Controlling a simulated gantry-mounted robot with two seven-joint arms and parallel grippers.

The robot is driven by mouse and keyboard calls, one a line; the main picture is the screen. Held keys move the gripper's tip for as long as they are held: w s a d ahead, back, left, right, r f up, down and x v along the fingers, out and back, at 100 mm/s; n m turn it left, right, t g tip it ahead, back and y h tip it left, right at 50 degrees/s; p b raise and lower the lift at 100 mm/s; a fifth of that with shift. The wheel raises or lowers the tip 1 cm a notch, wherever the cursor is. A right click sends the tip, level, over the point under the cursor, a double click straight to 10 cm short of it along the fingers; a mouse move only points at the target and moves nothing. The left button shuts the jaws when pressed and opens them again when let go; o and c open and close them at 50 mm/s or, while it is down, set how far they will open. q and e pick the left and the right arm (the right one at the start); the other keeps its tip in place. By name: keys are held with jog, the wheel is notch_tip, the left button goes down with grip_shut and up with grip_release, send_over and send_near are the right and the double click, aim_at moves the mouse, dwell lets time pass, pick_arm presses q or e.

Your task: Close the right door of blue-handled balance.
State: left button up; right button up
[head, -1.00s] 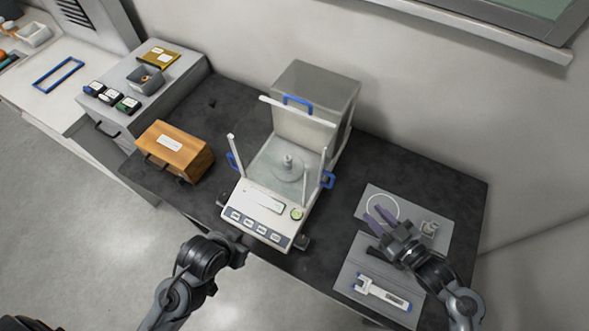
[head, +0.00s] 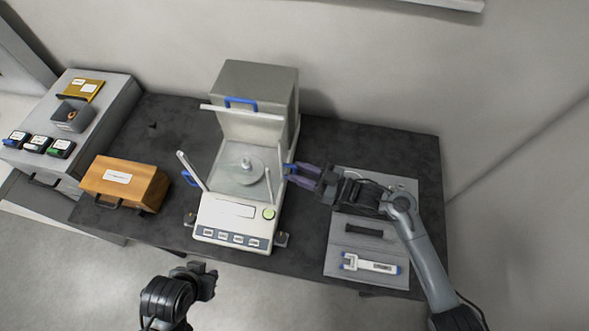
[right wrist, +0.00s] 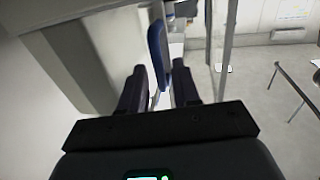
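The balance (head: 233,213) stands on the dark table with a round pan inside its glass chamber. It has blue handles: the right door's handle (head: 290,170), a left one (head: 188,178) and a top one (head: 240,103). My right gripper (head: 302,171) is at the right handle, coming from the right. In the right wrist view its two dark fingers (right wrist: 158,90) are apart, with the blue handle (right wrist: 158,52) seen between them, and I cannot tell contact. My left gripper (head: 205,284) is in front of the table, away from the balance; its fingers are unclear.
A wooden box (head: 125,184) stands left of the balance. A grey cabinet (head: 108,112) with small items is farther left. The table's back right is clear.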

jog(key=shift+x, duration=1.05)
jog(key=shift+c, duration=0.3)
grip_shut()
